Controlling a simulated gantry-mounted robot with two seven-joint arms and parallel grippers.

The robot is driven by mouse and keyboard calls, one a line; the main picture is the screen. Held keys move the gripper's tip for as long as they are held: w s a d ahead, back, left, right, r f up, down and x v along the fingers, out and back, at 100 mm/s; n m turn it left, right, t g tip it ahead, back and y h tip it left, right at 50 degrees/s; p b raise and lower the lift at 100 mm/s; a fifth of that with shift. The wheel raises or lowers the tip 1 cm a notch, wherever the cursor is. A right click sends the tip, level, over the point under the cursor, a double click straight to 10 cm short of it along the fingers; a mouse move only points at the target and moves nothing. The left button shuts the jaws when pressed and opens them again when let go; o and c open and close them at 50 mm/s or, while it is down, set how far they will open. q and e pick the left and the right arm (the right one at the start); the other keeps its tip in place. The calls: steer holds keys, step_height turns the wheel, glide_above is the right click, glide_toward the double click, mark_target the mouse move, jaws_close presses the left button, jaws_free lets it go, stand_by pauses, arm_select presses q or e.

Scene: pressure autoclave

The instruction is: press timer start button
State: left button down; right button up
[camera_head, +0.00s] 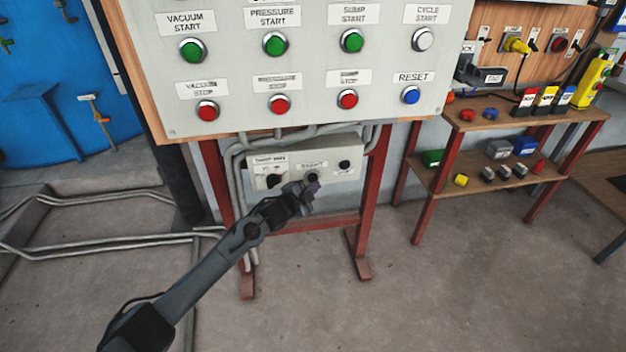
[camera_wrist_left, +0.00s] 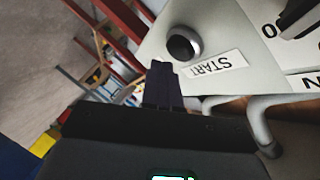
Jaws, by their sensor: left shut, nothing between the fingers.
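A small grey control panel (camera_head: 333,172) hangs below the large button board. At its right end is a round black button (camera_head: 344,165) in a pale ring. In the left wrist view a black button (camera_wrist_left: 183,45) has a START label (camera_wrist_left: 215,65), upside down, beside it. A dark selector (camera_wrist_left: 300,18) with a 0 mark sits further right there. My left gripper (camera_head: 313,188) is shut and empty, in front of the panel's middle, covering part of a middle dark knob. My right gripper is not in view.
The large board (camera_head: 315,60) with green, red, white and blue buttons overhangs the panel. Grey conduits (camera_head: 240,170) run along the panel's left and top. Red frame legs (camera_head: 377,180) flank it. A wooden shelf (camera_head: 520,125) with small items stands at right. The floor in front is clear.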

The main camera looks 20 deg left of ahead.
arm_select(q)
steer(key=shift+w, duration=0.1)
stand_by(0.4)
steer(key=shift+w+a, duration=0.2)
steer(key=shift+w, duration=0.05)
steer(key=shift+w+b, duration=0.1)
steer(key=shift+b, duration=0.25)
stand_by(0.3)
steer(key=shift+w+a+b, duration=0.25)
steer(key=shift+w+b, duration=0.05)
stand_by(0.7)
steer(key=shift+s+d+p, duration=0.45)
steer(key=shift+s+p, duration=0.3)
steer(key=shift+p, duration=0.45)
